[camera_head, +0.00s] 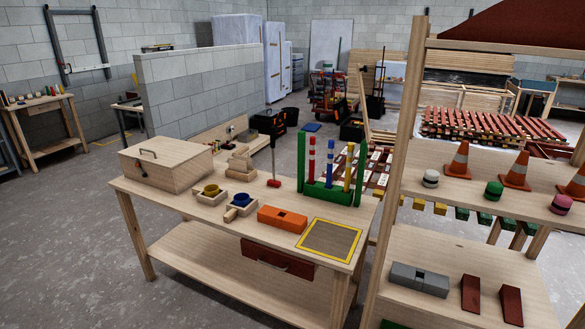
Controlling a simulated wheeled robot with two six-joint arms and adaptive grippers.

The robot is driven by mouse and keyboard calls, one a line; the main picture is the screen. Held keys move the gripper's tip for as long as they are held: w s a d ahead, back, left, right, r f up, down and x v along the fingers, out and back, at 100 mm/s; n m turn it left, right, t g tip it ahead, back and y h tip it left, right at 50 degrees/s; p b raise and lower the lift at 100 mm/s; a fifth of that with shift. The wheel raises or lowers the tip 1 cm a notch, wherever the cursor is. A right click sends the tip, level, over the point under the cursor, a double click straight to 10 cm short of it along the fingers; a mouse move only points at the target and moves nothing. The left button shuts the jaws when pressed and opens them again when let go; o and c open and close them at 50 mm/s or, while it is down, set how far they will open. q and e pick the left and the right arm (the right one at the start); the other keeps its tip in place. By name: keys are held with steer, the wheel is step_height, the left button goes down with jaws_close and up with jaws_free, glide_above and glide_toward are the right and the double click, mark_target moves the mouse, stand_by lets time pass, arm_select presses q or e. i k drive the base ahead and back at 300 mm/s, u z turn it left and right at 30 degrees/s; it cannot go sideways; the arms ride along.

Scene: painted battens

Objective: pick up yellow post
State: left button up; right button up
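A yellow post (348,168) stands upright in a green rack (326,193) on the workbench. It is the rightmost of the posts between the rack's two tall green uprights. A blue post (330,162) stands to its left, and a red and white post (311,158) stands further left. Neither of my grippers is in view.
The workbench (190,228) also holds a wooden box (166,165), small cups in wooden blocks, a red-headed mallet (274,183), an orange block (282,218) and a yellow-framed square (330,240). A wooden shelf unit (400,150) with cones stands close on the right. Grey floor is clear at left.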

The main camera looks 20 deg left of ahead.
mark_target(349, 163)
steer(key=u, duration=0.35)
steer(key=i, duration=0.9)
steer(key=z, duration=0.65)
steer(key=i, duration=0.6)
steer(key=z, duration=0.55)
